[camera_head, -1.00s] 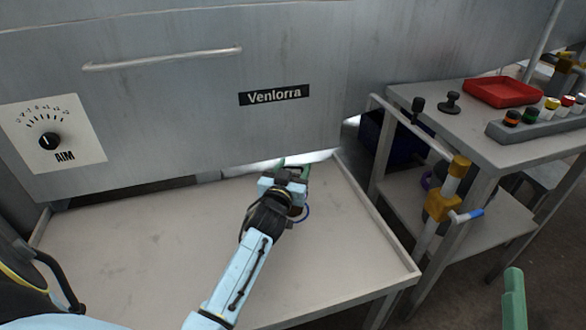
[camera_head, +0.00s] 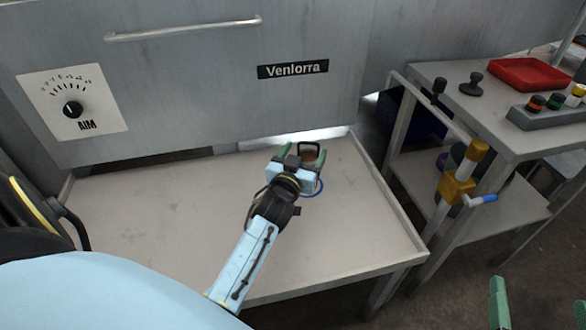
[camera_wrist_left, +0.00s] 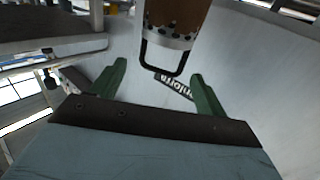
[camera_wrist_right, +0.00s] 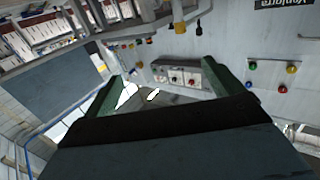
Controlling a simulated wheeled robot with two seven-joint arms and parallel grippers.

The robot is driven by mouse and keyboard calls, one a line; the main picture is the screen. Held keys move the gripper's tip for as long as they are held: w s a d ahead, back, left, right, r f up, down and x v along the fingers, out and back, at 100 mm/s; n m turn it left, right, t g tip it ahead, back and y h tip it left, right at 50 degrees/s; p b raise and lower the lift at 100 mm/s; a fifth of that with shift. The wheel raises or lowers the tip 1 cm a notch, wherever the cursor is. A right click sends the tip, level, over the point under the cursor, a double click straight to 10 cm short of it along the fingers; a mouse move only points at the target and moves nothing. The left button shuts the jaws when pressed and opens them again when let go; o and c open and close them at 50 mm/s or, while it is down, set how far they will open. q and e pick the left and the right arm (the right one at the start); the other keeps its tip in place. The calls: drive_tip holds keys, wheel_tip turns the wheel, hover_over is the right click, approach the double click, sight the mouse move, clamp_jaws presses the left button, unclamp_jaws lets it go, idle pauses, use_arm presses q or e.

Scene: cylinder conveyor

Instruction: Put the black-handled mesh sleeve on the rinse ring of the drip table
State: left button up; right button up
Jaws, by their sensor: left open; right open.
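The mesh sleeve shows in the left wrist view as a brown cylinder (camera_wrist_left: 178,18) with a perforated band and a black loop handle (camera_wrist_left: 182,66). My right gripper (camera_head: 534,308) is open and empty at the lower right.
A grey machine wall (camera_head: 200,90) with a bar handle and an AIM dial (camera_head: 73,109) stands behind the table. At right, a side table (camera_head: 450,90) holds a red tray (camera_head: 530,73) and a button box (camera_head: 550,112). A yellow-jointed post (camera_head: 458,187) stands between the tables.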

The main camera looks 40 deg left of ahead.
use_arm(q)
drive_tip(key=s+d+r+m+g+h+p, duration=0.1)
drive_tip(key=s+d+m+g+h, duration=0.1)
drive_tip(key=s+d, duration=0.5)
drive_tip(key=s+d+r+m+g+h+p, duration=0.1)
drive_tip(key=s+d+m+g+h, duration=0.2)
drive_tip(key=s+d, duration=0.5)
drive_tip(key=s+g+h, duration=0.1)
drive_tip(key=s, duration=0.4)
drive_tip(key=shift+s+d+m+g+h, duration=0.2)
drive_tip(key=shift+s+m+g+h, duration=0.1)
drive_tip(key=shift+s+h, duration=0.1)
use_arm(e)
drive_tip(key=s+d+f+g+h, duration=0.2)
drive_tip(key=s+d+f+g, duration=0.1)
drive_tip(key=f+g, duration=0.3)
wheel_tip(320, 180, down, 3)
drive_tip(key=shift+s+r, duration=0.1)
drive_tip(key=shift+s, duration=0.25)
